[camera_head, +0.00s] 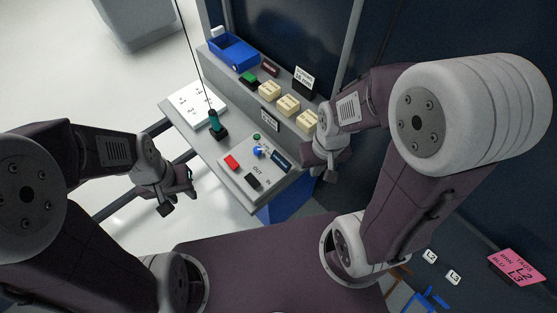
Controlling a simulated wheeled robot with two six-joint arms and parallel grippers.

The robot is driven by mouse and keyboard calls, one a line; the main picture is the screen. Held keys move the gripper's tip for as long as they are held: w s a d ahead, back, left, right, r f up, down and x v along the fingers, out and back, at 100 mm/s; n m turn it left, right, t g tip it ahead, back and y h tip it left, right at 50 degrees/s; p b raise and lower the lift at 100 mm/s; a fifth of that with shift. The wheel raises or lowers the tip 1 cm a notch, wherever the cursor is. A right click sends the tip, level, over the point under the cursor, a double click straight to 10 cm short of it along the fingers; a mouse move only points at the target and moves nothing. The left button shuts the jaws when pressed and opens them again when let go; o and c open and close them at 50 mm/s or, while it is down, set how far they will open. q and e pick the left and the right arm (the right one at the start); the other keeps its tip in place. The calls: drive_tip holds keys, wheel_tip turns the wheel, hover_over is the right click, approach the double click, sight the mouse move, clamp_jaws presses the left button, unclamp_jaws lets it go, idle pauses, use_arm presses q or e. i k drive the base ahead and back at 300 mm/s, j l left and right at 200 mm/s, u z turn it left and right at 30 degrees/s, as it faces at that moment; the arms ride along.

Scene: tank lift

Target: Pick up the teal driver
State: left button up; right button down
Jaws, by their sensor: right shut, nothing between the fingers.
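The teal driver (213,119) stands upright in a dark holder (218,133) on the grey bench, left of the control panel. A thin dark line runs from its top up out of the picture. My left gripper (180,203) is in front of and to the left of the driver, apart from it, with its fingers spread and nothing between them. My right gripper (324,172) is at the right end of the bench, well away from the driver, shut and empty.
A white board (195,103) with small markings lies behind the driver. Cream blocks (288,105) and a blue bin (234,50) line the raised back ledge.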

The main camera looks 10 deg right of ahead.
sight(214, 117)
drive_tip(key=j+z, duration=0.35)
drive_tip(key=k+j+z, duration=0.1)
drive_tip(key=j+z, duration=0.3)
drive_tip(key=k+j+z, duration=0.1)
drive_tip(key=j+z, duration=0.25)
drive_tip(key=k+j+z, duration=0.15)
drive_tip(key=j+z, duration=0.25)
drive_tip(key=k+j+z, duration=0.2)
drive_tip(key=z, duration=0.15)
